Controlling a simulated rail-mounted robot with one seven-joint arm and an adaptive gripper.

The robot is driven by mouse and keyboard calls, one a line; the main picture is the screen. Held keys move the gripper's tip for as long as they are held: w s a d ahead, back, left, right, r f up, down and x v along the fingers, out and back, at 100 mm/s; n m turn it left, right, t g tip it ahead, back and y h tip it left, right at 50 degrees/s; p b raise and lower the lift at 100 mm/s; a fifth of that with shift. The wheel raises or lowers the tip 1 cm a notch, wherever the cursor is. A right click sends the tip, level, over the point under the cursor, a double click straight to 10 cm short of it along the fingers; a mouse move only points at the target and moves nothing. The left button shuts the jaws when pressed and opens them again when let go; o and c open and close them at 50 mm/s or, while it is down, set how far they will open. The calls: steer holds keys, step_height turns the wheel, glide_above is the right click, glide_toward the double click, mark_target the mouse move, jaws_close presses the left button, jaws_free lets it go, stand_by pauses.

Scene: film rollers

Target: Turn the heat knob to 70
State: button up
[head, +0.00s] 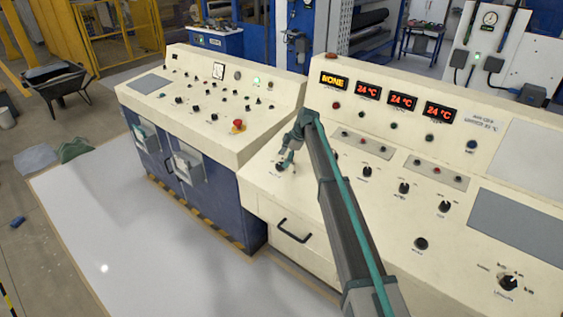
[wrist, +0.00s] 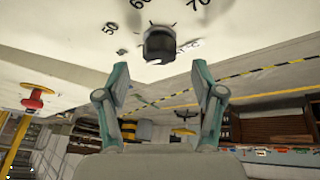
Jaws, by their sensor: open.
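The heat knob (wrist: 159,45) is a black dial on the cream panel. Printed marks 50, 60 and 70 curve around it in the wrist view. Its pointer direction is too small and dark to tell. My gripper (wrist: 160,82) is open, with its two teal fingers apart on either side below the knob, not visibly touching it. In the head view my gripper (head: 286,160) is low over the left part of the right-hand console, right by the knob (head: 279,166), which it partly covers.
The right console's panel (head: 330,215) holds several other black knobs, such as one at its middle (head: 367,171). Red displays (head: 402,102) read 24 °C and a yellow one (head: 334,81) reads NONE. A red emergency button (head: 238,125) sits on the left console.

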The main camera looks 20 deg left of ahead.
mark_target(281, 164)
steer(key=shift+p+x, duration=0.55)
steer(key=shift+x, duration=1.45)
steer(key=c, duration=1.1)
steer(key=shift+c, duration=0.2)
